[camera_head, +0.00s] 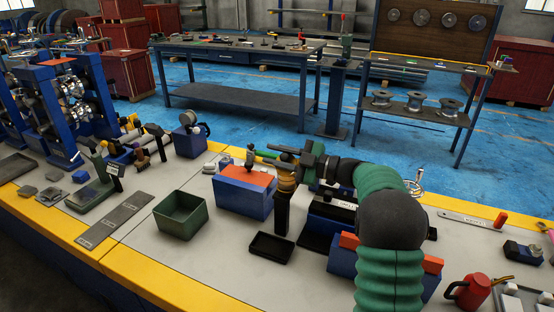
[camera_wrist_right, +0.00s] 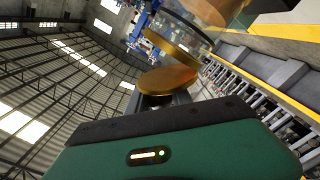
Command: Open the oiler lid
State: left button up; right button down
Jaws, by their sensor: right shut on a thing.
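The oiler (camera_head: 287,184) is a small brass and amber body on a dark upright post, right of a blue block with an orange top. My right gripper (camera_head: 290,160) reaches it from the right and is shut at its top. In the right wrist view, a round brass lid (camera_wrist_right: 169,78) sits at the dark fingers, partly hiding them. Beyond it is the oiler's clear glass cup (camera_wrist_right: 172,27) with a brass rim. The lid looks apart from the rim and angled to it. The exact finger contact is hidden. My left gripper is not in view.
The blue block (camera_head: 243,196) stands close left of the oiler. A red can (camera_head: 470,291) is at the right. Some bench surface between the bin and tray is clear.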

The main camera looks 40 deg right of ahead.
jog(key=shift+s+a+f+n+b, duration=0.35)
jog(key=shift+a+n+b, duration=0.4)
jog(key=shift+n+b, duration=1.3)
jog(key=shift+s+a+f+n+b, duration=0.35)
jog(key=shift+a+n+b, duration=0.35)
jog(key=shift+n+b, duration=1.4)
jog(key=shift+s+a+f+n+b, duration=0.2)
jog(key=shift+s+a+n+b, duration=0.4)
jog(key=shift+n+b, duration=1.45)
jog(key=shift+w+a, duration=0.15)
jog(key=shift+w, duration=0.05)
jog(key=c, duration=1.1)
grip_release()
jog(key=shift+c, duration=0.2)
jog(key=shift+r, duration=0.1)
